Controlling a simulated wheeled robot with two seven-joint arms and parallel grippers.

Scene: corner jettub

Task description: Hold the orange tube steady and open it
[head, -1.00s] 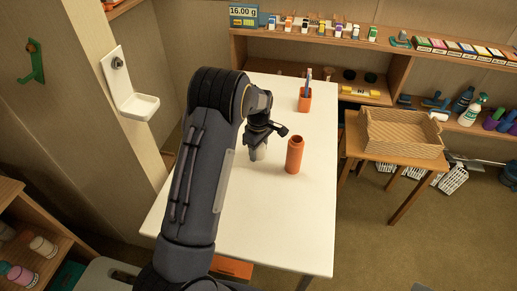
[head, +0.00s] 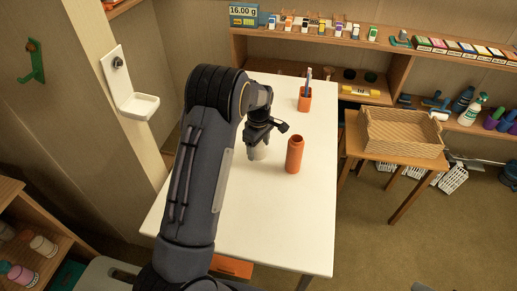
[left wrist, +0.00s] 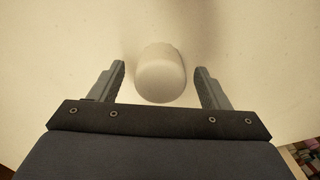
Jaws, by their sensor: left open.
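The orange tube (head: 294,155) stands upright on the white table, and its top looks open, with a dark opening. A white cap-like piece (left wrist: 161,73) shows in the left wrist view between the fingers; it also shows under my gripper in the head view (head: 259,152). My left gripper (left wrist: 161,88) is open, with a finger on each side of the white piece and gaps to both. In the head view my left gripper (head: 262,140) is just left of the orange tube, apart from it. My right gripper is not in view.
An orange holder with pens (head: 304,99) stands at the back of the white table (head: 270,225). A wicker basket (head: 400,133) sits on a wooden stool to the right. Shelves with small items line the back wall. The table's front right is clear.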

